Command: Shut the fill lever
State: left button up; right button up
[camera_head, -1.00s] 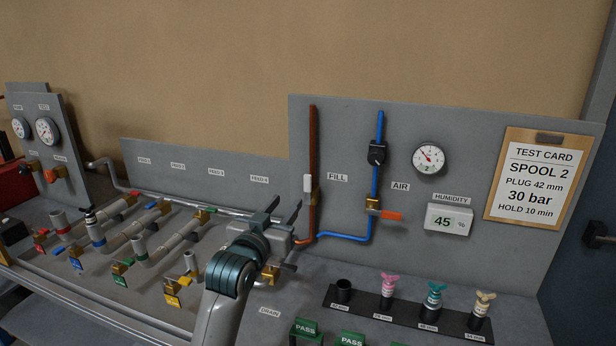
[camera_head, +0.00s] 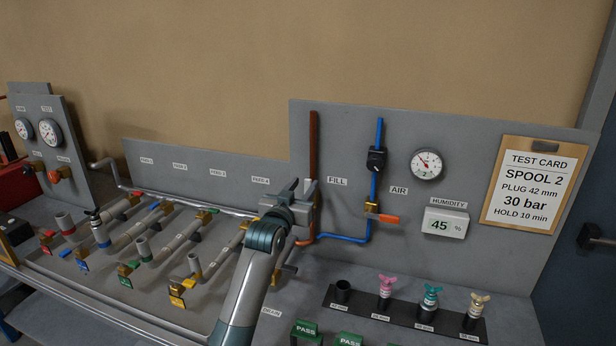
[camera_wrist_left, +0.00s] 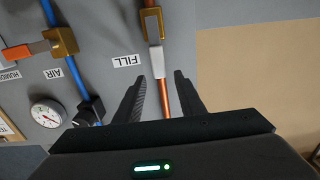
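The fill lever's white handle (camera_wrist_left: 156,62) shows in the left wrist view, which is turned upside down. It lies along the copper fill pipe (camera_head: 313,140), beside the FILL label (camera_head: 337,182), and joins a brass valve (camera_wrist_left: 151,22). My left gripper (camera_head: 303,186) is at the fill pipe in the head view and hides the lever and valve there. In the left wrist view my left gripper (camera_wrist_left: 160,76) is open, its fingers either side of the pipe near the handle's end. I cannot tell whether they touch it. My right gripper is out of view.
Right of the lever are a blue air pipe (camera_head: 378,150) with an orange-handled valve (camera_head: 388,218), a gauge (camera_head: 426,164) and a humidity display (camera_head: 446,224). A plug rack (camera_head: 400,316) stands below. Pipe spools with valves (camera_head: 140,245) fill the bench at left.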

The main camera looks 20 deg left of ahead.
aim_at(307, 181)
pick_arm(q)
jog(key=shift+w+d+p, duration=0.1)
jog(key=shift+w+p, duration=0.45)
jog(key=shift+w, duration=1.6)
jog(key=shift+c, duration=0.6)
grip_shut()
